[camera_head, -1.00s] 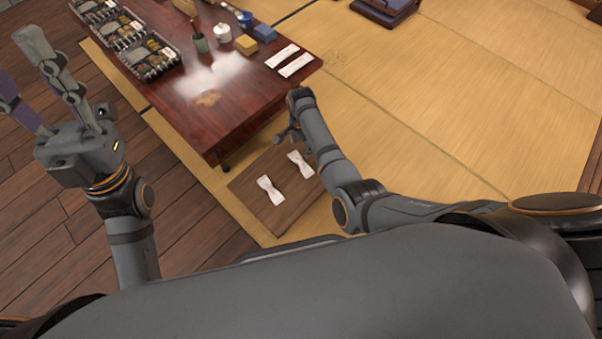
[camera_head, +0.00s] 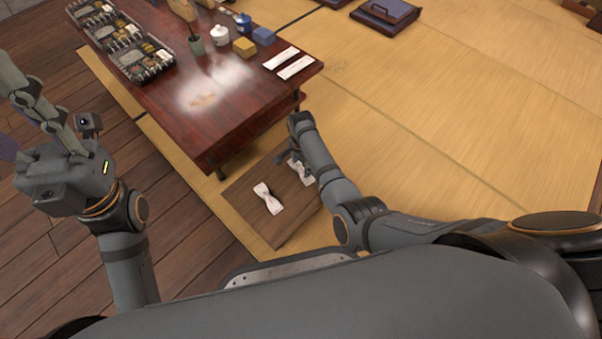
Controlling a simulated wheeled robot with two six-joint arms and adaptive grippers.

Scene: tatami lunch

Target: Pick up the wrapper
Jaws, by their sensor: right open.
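Two white, bow-shaped twisted wrappers lie on a brown board on the floor. The left wrapper (camera_head: 268,199) is in full view. The right wrapper (camera_head: 306,172) is partly hidden by my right gripper (camera_head: 285,158). My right gripper is open, small and dark in the picture, and hangs at the upper left of the right wrapper. I cannot tell whether it touches the wrapper. My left gripper (camera_head: 14,112) is raised at the left edge, far from the wrappers. Its fingers look spread and empty, with one partly cut off by the picture edge.
The board (camera_head: 240,203) lies in front of a low red-brown table (camera_head: 235,115). The table holds several bento boxes (camera_head: 140,62), a green cup (camera_head: 197,45), blocks and two white paper strips (camera_head: 295,68).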

